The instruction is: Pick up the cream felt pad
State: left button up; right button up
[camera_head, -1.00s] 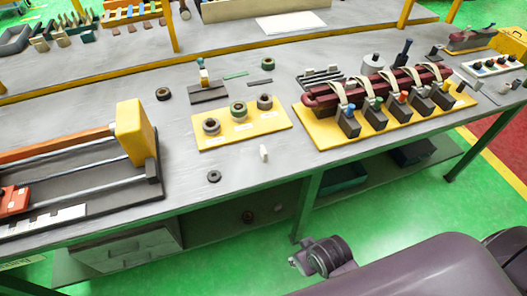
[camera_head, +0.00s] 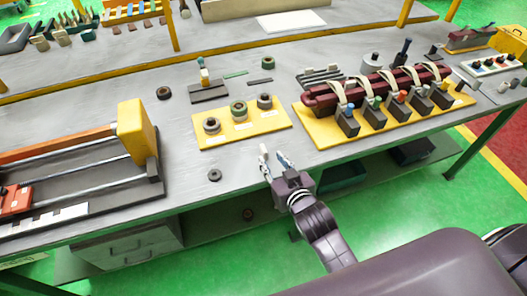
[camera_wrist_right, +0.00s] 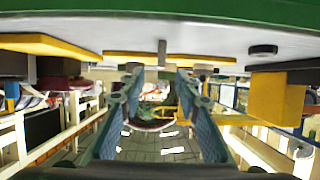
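The cream felt pad (camera_head: 263,148) is a small pale upright piece near the front edge of the grey bench, just in front of the yellow board with rings. My right gripper (camera_head: 275,160) is open at the bench's front edge, its fingertips close to the pad. In the right wrist view, which looks upside down, a small upright piece that appears to be the pad (camera_wrist_right: 162,52) stands ahead of the gap between the two open fingers (camera_wrist_right: 158,82). Nothing is between the fingers. I cannot tell the exact gap to the pad. My left gripper is not in view.
The yellow board (camera_head: 243,131) holds three rings behind the pad. A dark ring (camera_head: 215,175) lies to the left. A yellow-based fixture with a dark red bar (camera_head: 380,88) stands to the right. A rail device with a yellow block (camera_head: 134,130) stands at left.

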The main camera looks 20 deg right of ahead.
aim_at(264, 151)
jog(key=p+x, duration=0.1)
jog(key=x, duration=0.4)
jog(key=shift+w+a+r, duration=0.1)
jog(key=shift+a+r, duration=0.1)
jog(key=shift+w+f+p, duration=0.3)
jog(key=shift+w+f, duration=0.05)
jog(key=shift+w, duration=0.15)
jog(key=shift+c, duration=0.4)
grip_shut()
